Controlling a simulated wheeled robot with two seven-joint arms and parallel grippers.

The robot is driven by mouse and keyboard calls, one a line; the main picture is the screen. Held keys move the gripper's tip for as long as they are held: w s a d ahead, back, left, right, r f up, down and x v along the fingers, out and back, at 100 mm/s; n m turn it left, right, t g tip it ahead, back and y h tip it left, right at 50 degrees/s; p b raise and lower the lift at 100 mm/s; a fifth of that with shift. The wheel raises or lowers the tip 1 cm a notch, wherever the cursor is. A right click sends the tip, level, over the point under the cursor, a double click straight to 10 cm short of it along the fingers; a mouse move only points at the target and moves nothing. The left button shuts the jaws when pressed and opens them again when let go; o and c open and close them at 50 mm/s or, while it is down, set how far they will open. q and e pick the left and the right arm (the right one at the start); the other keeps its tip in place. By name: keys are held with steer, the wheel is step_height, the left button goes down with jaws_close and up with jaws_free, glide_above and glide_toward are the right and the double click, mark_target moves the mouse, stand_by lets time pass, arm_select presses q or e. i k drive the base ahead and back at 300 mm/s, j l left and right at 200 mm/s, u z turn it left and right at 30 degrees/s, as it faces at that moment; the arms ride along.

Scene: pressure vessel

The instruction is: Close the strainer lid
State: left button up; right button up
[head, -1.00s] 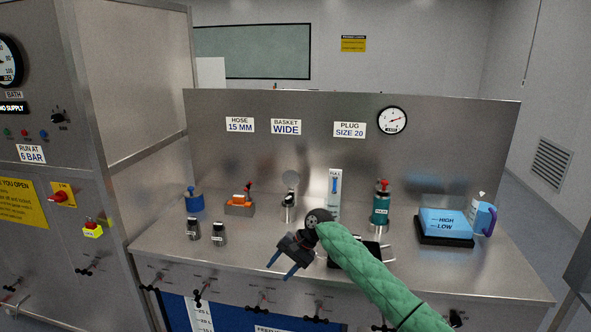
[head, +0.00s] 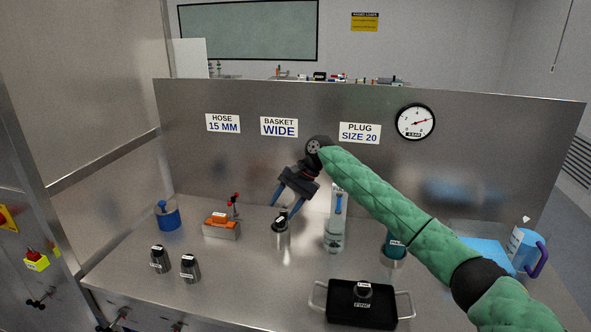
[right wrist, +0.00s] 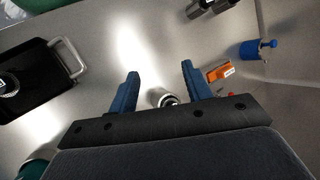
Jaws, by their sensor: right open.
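The strainer (head: 281,238) looks to be the small upright metal cylinder with a dark top, standing on the steel bench left of centre. My right gripper (head: 285,204) is above it, pointing down, with its blue fingers apart and nothing visible between them. In the right wrist view the cylinder (right wrist: 161,98) shows below the open gripper (right wrist: 160,72), partly hidden by the gripper body. A round lid does not show clearly now; I cannot tell its angle. My left gripper is not in view.
An orange block in a grey holder (head: 222,230) and a blue pot (head: 167,215) stand left. Two dark-topped metal cylinders (head: 190,269) are at front left. A black tray (head: 350,316) is at front right. A clear cylinder (head: 333,240) stands right of the strainer.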

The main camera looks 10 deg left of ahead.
mark_target(286, 198)
steer(key=i, duration=0.85)
